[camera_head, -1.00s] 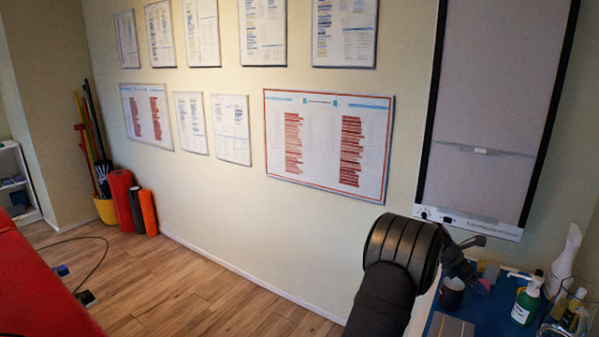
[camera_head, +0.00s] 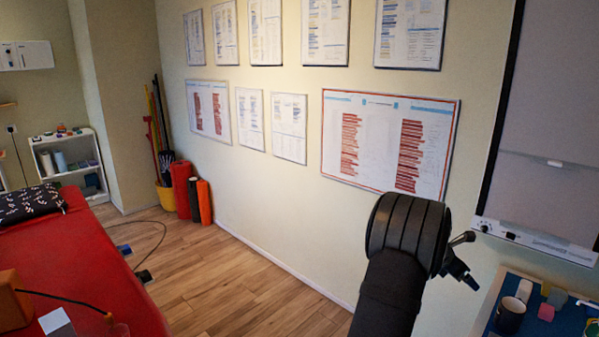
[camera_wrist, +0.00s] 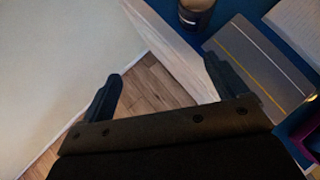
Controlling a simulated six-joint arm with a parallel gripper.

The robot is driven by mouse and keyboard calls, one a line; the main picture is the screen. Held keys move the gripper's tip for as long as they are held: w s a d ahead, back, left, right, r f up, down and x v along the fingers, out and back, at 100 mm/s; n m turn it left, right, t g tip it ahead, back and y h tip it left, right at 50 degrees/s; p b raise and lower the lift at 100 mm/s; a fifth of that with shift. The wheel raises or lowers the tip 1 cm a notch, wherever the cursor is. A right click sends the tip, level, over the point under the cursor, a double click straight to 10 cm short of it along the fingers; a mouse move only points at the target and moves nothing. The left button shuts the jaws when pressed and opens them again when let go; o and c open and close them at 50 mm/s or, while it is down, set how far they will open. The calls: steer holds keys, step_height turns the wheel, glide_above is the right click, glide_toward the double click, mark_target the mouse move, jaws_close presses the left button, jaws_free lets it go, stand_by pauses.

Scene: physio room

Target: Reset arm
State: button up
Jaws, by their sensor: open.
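My gripper (camera_wrist: 162,95) shows in the wrist view with its two dark fingers spread wide and nothing between them. The wood floor shows in the gap, below the fingertips. In the head view my arm rises from the bottom, and the gripper (camera_head: 462,262) is partly hidden behind the thick black wrist joint. It is near the wall, left of the blue-topped table (camera_head: 490,318). In the wrist view the right finger is close to the table's pale edge (camera_wrist: 172,42); I cannot tell whether they touch.
A red treatment bed (camera_head: 85,262) is at left. Foam rollers (camera_head: 196,195) stand by the wall.

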steer(key=w+a+n+t+y, duration=0.1)
steer(key=a+n, duration=0.3)
steer(key=a, duration=1.2)
steer(key=w+a+n+t+y, duration=0.2)
steer(key=w+a+n+t, duration=0.2)
steer(key=a, duration=1.3)
steer(key=shift+r, duration=0.15)
steer(key=shift+o, duration=0.2)
steer(key=shift+o, duration=0.9)
